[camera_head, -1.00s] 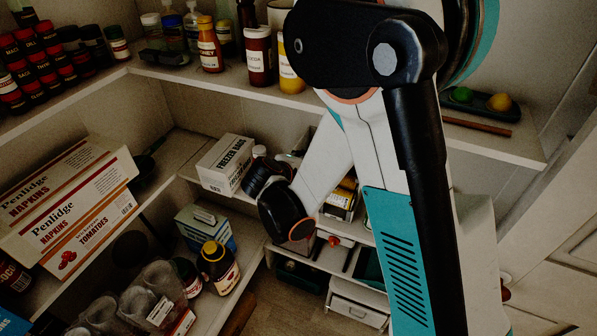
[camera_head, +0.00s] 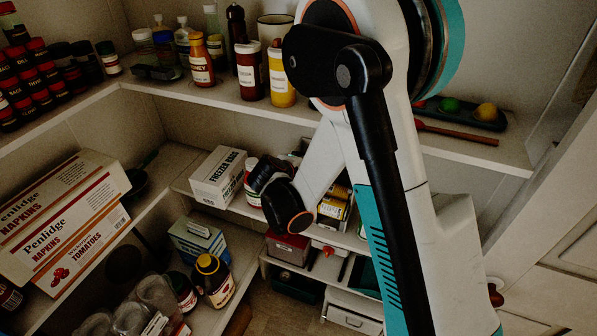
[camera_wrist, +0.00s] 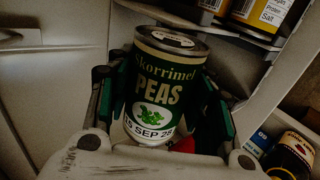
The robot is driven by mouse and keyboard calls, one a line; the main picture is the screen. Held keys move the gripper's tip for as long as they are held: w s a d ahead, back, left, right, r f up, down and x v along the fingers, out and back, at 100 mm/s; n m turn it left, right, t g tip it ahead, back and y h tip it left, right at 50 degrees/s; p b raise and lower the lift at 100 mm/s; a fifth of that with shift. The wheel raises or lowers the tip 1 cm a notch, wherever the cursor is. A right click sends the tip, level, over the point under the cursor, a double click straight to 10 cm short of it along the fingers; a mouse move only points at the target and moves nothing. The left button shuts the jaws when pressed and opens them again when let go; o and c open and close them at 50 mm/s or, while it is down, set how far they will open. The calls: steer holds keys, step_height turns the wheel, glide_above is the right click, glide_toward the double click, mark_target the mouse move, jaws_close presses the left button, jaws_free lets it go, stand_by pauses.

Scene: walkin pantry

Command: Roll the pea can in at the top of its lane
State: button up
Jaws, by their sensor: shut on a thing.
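The pea can (camera_wrist: 160,90) is a dark green and cream can with a metal top, marked "PEAS" and "15 SEP", upright or slightly tilted in the wrist view. My gripper (camera_wrist: 165,105) is shut on it, one dark green-padded finger on each side. In the head view my own arm covers the middle, and I cannot make out the gripper or the can there. I cannot pick out the lane's top opening in either view.
A freezer bags box (camera_head: 218,178) stands on the middle shelf beside my arm. Jars and a honey bottle (camera_head: 202,60) line the upper shelf. A dark bottle (camera_wrist: 292,155) is low right of my gripper.

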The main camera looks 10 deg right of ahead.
steer(key=shift+w+r+b+x, duration=0.15)
steer(key=shift+b+x, duration=0.1)
steer(key=shift+x, duration=0.75)
steer(key=shift+w+r+b+x, duration=0.1)
steer(key=shift+r+b+x, duration=0.15)
steer(key=shift+x, duration=0.7)
steer(key=shift+d+f, duration=0.1)
steer(key=o, duration=1.5)
steer(key=shift+c, duration=0.2)
steer(key=shift+s, duration=0.15)
